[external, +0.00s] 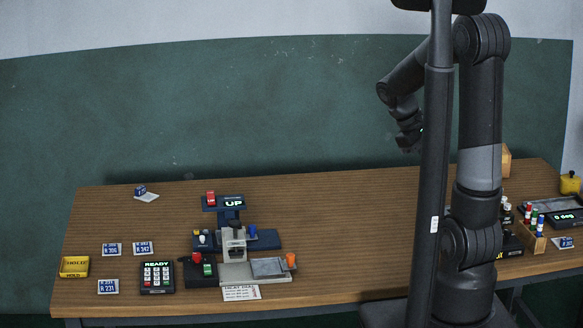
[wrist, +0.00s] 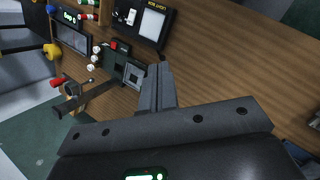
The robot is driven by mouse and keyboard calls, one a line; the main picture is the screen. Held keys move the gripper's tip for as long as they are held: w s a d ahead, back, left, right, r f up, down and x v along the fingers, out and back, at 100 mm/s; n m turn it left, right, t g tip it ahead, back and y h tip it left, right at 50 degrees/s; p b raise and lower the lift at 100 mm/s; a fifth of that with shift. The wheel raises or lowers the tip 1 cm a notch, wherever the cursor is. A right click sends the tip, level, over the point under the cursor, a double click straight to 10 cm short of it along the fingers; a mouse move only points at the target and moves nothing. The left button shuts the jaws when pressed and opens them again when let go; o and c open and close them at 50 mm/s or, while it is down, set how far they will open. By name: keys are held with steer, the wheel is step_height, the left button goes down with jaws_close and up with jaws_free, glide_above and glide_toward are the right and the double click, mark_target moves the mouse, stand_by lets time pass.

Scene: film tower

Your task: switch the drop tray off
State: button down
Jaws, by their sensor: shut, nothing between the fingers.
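No label that I can read names the drop tray, so I cannot tell for sure which device it is. A grey tray (external: 272,266) lies at the foot of the tower (external: 236,240), whose lit display (external: 234,203) reads UP. Another dark-framed tray device (external: 550,204) stands at the right end, by a display (external: 560,218) that seems to read 0 deg. My gripper (external: 412,145) is shut and empty, high above the table. In the wrist view its fingers (wrist: 157,85) are together, pointing towards several devices, among them a dark panel device (wrist: 72,36) with a green display.
A keypad box (external: 157,277) reading READY and a yellow box (external: 75,267) are at the left. A black box with a white panel (wrist: 152,24) shows in the wrist view. A wooden rack (external: 535,235) holds coloured bottles at the right. The table's back middle is clear.

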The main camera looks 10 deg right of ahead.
steer(key=w+a+f+n+t+h, duration=0.1)
steer(key=w+a+f+n+h, duration=0.1)
steer(key=w+f+n+h, duration=0.2)
steer(key=w+a+f+n+t+h, duration=0.1)
steer(key=w+a+f+n+h, duration=0.2)
steer(key=f, duration=0.7)
steer(key=w+a+f+n+t+h, duration=0.1)
steer(key=w+a+f+n+h, duration=0.1)
steer(key=w+f+n+h, duration=0.3)
steer(key=shift+w+a+f+n+t, duration=0.2)
steer(key=shift+w+f+n, duration=0.15)
steer(key=shift+w+f, duration=0.45)
steer(key=shift+w+a+f+n+t, duration=0.1)
steer(key=shift+w+f+n+t, duration=0.2)
steer(key=shift+w+f, duration=0.45)
steer(key=shift+w+r, duration=0.1)
steer(key=shift+d, duration=0.1)
steer(key=d, duration=0.4)
steer(key=w+d, duration=0.1)
steer(key=d, duration=0.4)
steer(key=w+d, duration=0.1)
steer(key=d, duration=0.3)
steer(key=shift+d, duration=0.35)
steer(key=d, duration=0.8)
steer(key=shift+d, duration=0.1)
